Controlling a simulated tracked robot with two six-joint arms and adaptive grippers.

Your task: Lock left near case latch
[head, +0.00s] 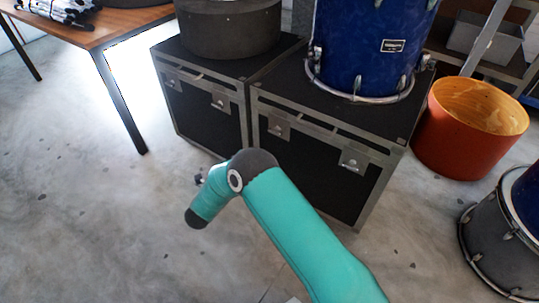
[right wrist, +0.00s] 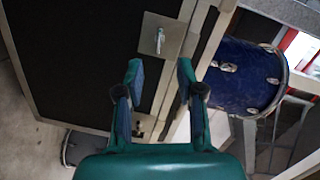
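Two black cases with metal edging stand side by side in the head view. The nearer case (head: 310,165) has a left latch (head: 278,127) and a right latch (head: 352,160), each on a metal plate. My right arm reaches in from the lower right, and its gripper is mostly hidden there. In the right wrist view my right gripper (right wrist: 160,75) is open and empty, its fingers apart in front of a black case face. A silver latch plate (right wrist: 160,35) lies just beyond the fingertips; I cannot tell which latch it is. My left gripper is not in view.
A blue drum (head: 365,50) stands on the nearer case. The farther case (head: 205,115) carries a dark round case (head: 230,28). An orange drum shell (head: 465,140) and another drum (head: 500,240) stand at right. A table (head: 110,30) is at left. The floor in front is clear.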

